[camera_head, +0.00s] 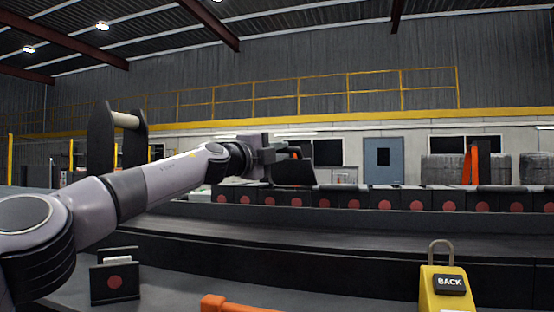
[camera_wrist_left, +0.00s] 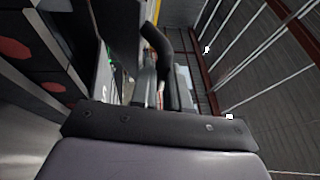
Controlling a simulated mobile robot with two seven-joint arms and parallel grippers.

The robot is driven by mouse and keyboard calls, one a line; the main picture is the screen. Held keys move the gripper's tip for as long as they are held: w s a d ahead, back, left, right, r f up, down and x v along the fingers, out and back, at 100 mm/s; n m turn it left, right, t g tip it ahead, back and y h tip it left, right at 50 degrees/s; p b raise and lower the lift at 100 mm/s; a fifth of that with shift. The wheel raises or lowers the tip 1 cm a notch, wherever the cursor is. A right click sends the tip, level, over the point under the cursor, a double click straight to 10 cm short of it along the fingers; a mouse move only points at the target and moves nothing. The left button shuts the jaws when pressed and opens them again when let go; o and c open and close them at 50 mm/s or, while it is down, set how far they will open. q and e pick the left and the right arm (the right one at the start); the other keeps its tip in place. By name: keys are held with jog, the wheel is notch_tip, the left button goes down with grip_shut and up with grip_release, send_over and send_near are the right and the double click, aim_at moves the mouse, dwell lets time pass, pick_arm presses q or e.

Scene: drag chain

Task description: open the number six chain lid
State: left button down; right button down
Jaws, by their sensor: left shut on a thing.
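The drag chain is a row of black links with red round marks (camera_head: 353,204), running from the middle to the right in the head view. My left gripper (camera_head: 287,155) reaches out to the chain near the row's left part. It is shut on a dark chain lid (camera_head: 293,174), which stands raised and tilted above the row. Numbers on the links are too small to read. In the left wrist view a dark panel (camera_wrist_left: 121,35) is beside the gripper's finger (camera_wrist_left: 156,42), and red-marked links (camera_wrist_left: 14,50) lie at left. My right gripper is not in view.
A dark ledge (camera_head: 300,240) runs across in front of the chain. A black block with a red mark (camera_head: 115,282) is at lower left. A yellow lock-shaped "BACK" sign (camera_head: 444,290) stands at lower right. An orange bar (camera_head: 232,304) shows at the bottom edge.

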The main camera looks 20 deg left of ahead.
pick_arm(q)
jog(key=shift+w+r, duration=0.3)
jog(key=shift+r, duration=0.4)
jog(key=shift+w, duration=0.1)
jog(key=c, duration=1.1)
grip_release()
jog(key=shift+r, duration=0.1)
